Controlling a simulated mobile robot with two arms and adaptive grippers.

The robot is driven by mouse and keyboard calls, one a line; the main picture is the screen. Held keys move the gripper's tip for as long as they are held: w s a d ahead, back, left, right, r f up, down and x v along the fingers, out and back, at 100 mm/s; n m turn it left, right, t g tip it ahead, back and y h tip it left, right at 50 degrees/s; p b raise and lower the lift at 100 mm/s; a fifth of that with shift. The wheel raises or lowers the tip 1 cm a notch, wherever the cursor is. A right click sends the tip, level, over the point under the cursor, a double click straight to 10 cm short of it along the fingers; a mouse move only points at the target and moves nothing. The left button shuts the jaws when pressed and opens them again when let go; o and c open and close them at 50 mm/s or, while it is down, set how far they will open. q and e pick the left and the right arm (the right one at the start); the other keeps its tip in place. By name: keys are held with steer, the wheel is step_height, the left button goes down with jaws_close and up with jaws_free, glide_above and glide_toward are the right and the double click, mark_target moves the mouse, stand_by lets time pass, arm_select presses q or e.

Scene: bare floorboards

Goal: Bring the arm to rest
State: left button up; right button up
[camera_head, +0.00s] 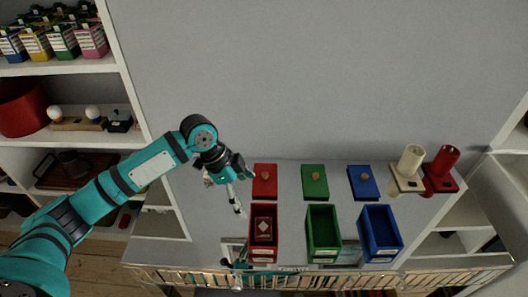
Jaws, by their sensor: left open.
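My teal left arm comes in from the left, and its gripper (226,188) hangs over the left end of the table (220,215). The gripper is open, with nothing seen between its fingers. It is left of the red lid (265,181) and apart from the boxes.
Open red (253,247), green (310,243) and blue (368,240) boxes stand in a row; the red one holds a reddish item (264,229). Behind them lie green (315,181) and blue (363,182) lids. Cream (411,158) and red (444,160) cylinders stand right. Shelves flank the table.

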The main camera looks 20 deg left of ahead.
arm_select(q)
steer(key=shift+n, duration=0.6)
steer(key=s+d+f, duration=0.5)
steer(key=s+d, duration=0.1)
steer(key=shift+f, duration=0.35)
steer(key=s+d+f+n+t, duration=0.2)
steer(key=s+n, duration=0.1)
steer(key=s, duration=0.3)
steer(key=s+a+f+n+y, duration=0.2)
steer(key=s+a+n+y, duration=0.2)
steer(key=s+a+n, duration=0.65)
steer(key=s+d+f+m+g+b, duration=0.1)
steer(key=s+f, duration=0.1)
steer(key=f, duration=1.2)
steer(key=s+d+f+m, duration=0.1)
steer(key=s+f, duration=0.1)
steer(key=f, duration=1.3)
steer(key=s+a+f+g, duration=0.1)
steer(key=s+a+f, duration=0.2)
steer(key=s+f, duration=1.1)
steer(key=shift+s+f+b, duration=0.25)
steer(key=shift+s+b, duration=0.1)
steer(key=shift+s, duration=0.4)
